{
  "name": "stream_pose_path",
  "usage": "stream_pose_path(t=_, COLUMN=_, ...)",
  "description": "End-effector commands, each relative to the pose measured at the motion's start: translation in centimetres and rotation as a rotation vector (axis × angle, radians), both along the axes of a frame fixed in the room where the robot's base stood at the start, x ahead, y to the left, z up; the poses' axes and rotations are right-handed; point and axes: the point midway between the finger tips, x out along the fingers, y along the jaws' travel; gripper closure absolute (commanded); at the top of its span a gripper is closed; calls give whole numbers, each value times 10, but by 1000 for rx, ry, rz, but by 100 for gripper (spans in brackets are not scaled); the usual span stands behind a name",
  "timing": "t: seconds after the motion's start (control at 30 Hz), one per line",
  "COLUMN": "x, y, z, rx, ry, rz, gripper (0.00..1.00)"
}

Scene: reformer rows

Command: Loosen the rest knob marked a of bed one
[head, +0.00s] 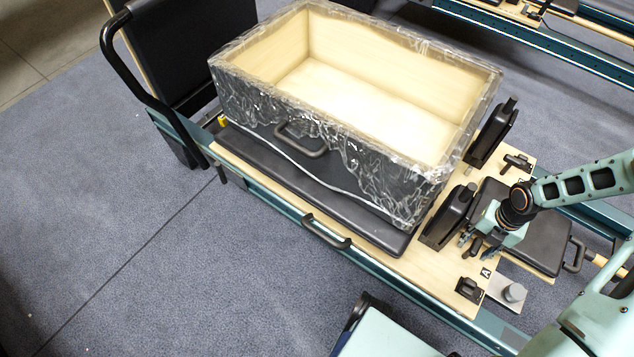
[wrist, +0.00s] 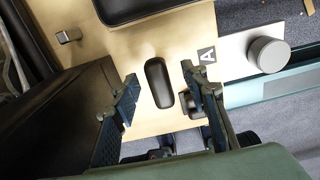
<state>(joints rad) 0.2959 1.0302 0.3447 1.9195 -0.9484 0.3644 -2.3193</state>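The rest knob marked A (head: 469,289) is a black handle on the pale wooden board of the bed, beside a small label "A" (head: 485,272). In the wrist view the knob (wrist: 160,83) shows from above as a dark oblong, and its label (wrist: 207,56) is to its right. My gripper (head: 472,243) points down and appears to hover above the board near the knob. In the wrist view my gripper (wrist: 163,97) is open, its fingers apart on either side of the knob with a gap on the left. Contact on the right cannot be told.
A black shoulder rest (head: 450,215) stands close to my gripper. A grey round knob (head: 514,292) on a metal plate is beside the label. Another black knob (head: 517,162) is at the far side. A large plastic-wrapped box (head: 340,150) covers the carriage.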

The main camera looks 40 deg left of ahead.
Motion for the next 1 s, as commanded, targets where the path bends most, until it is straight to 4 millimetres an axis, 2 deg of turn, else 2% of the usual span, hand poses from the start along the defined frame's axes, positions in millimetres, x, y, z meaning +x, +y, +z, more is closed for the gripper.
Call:
stream_pose_path(t=0.37, x=0, y=0, z=4, rx=0, ry=0, rz=-1, gripper=54)
stream_pose_path(t=1.0, x=0, y=0, z=67, rx=0, ry=0, rz=-1, gripper=54)
